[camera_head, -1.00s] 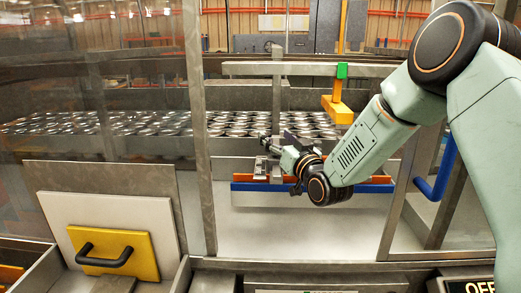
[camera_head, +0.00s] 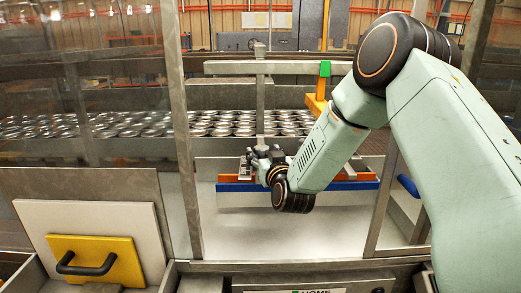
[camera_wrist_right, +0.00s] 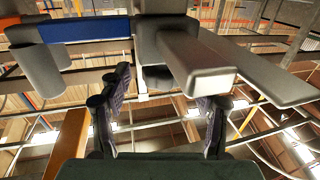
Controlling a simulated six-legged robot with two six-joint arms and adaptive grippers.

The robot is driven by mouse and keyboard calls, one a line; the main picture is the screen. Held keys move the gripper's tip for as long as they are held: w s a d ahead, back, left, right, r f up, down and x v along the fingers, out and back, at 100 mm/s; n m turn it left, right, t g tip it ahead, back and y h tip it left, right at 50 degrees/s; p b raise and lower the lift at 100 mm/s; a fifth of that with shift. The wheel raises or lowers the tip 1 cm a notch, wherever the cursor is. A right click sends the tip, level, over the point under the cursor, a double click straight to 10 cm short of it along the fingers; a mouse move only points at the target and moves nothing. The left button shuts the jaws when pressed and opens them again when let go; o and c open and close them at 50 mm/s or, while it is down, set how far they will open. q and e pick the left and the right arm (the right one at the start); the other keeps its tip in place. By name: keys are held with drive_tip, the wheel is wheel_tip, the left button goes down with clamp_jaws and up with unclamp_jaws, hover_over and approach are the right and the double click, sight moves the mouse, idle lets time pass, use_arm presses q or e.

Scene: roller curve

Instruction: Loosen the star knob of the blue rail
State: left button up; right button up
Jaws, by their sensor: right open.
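The blue rail (camera_head: 335,186) with an orange strip along its top runs across the front of the can conveyor in the head view. It also shows at the upper left of the wrist view (camera_wrist_right: 85,30). My right gripper (camera_head: 258,160) is at the left part of the rail, beside the grey upright post. In the wrist view its fingers (camera_wrist_right: 163,95) are open and apart, with a grey metal bar end (camera_wrist_right: 198,62) just beyond them. I cannot make out the star knob; the gripper or grey parts may hide it. My left gripper is not in view.
Rows of cans (camera_head: 220,124) stand behind the rail. A grey post and crossbar (camera_head: 275,67) rise above it, with a yellow bracket (camera_head: 316,103) to the right. Transparent panels with metal frames (camera_head: 182,140) flank the opening. A yellow plate with a black handle (camera_head: 105,252) is lower left.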

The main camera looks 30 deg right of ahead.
drive_tip(key=shift+w, duration=0.55)
drive_tip(key=shift+w+r, duration=0.3)
drive_tip(key=shift+d, duration=0.15)
drive_tip(key=shift+w+d+f, duration=0.1)
drive_tip(key=shift+w+f, duration=0.15)
drive_tip(key=c, duration=0.3)
drive_tip(key=shift+s+r, duration=0.15)
drive_tip(key=shift+r, duration=0.05)
drive_tip(key=c, duration=0.9)
